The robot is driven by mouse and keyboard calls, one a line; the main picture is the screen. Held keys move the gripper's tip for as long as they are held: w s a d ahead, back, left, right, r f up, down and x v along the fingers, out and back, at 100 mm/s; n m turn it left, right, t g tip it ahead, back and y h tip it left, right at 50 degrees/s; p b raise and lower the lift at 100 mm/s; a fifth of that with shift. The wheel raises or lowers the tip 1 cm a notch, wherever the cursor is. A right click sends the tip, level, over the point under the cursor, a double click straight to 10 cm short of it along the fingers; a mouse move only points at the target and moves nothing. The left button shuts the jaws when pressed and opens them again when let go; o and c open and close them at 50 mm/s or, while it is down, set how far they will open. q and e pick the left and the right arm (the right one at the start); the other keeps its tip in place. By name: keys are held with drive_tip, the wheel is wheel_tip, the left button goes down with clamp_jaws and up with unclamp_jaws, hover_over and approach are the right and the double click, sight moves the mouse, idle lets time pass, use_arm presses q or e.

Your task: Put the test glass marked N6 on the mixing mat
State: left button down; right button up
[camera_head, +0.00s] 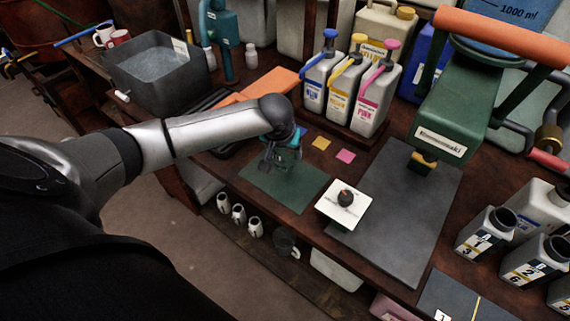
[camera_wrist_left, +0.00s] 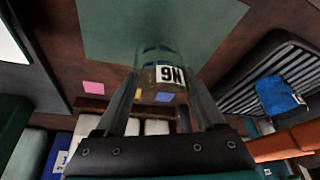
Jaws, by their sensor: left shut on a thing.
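The test glass (camera_wrist_left: 168,60) is a clear beaker with a white label, which reads N6 upside down in the left wrist view. My left gripper (camera_wrist_left: 161,90) is shut on it, one finger on each side. In the head view my left gripper (camera_head: 278,160) hangs over the back part of a dark green mat (camera_head: 285,190), which looks like the mixing mat. The mat also shows in the wrist view (camera_wrist_left: 115,22), beyond the glass. The glass is mostly hidden by the gripper in the head view, and its height above the mat is hard to tell. My right gripper is not seen.
A white plate with a dark knob (camera_head: 343,206) stands right of the mat. A yellow square (camera_head: 321,143) and a pink square (camera_head: 345,156) lie behind it. A green press (camera_head: 447,115) stands at the right. The green mat's front is bare.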

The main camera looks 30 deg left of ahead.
sight(285, 162)
use_arm(q)
wheel_tip(285, 162, down, 4)
drive_tip(key=shift+r+b, duration=0.1)
drive_tip(key=shift+b, duration=0.6)
drive_tip(key=shift+f, duration=0.2)
drive_tip(key=shift+r, duration=0.1)
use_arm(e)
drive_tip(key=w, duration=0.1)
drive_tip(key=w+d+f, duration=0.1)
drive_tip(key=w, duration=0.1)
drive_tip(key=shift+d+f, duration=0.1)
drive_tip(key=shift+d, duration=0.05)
use_arm(q)
drive_tip(key=shift+f, duration=0.2)
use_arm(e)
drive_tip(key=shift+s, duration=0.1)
use_arm(q)
drive_tip(key=shift+c, duration=1.5)
unclamp_jaws()
drive_tip(key=o, duration=0.3)
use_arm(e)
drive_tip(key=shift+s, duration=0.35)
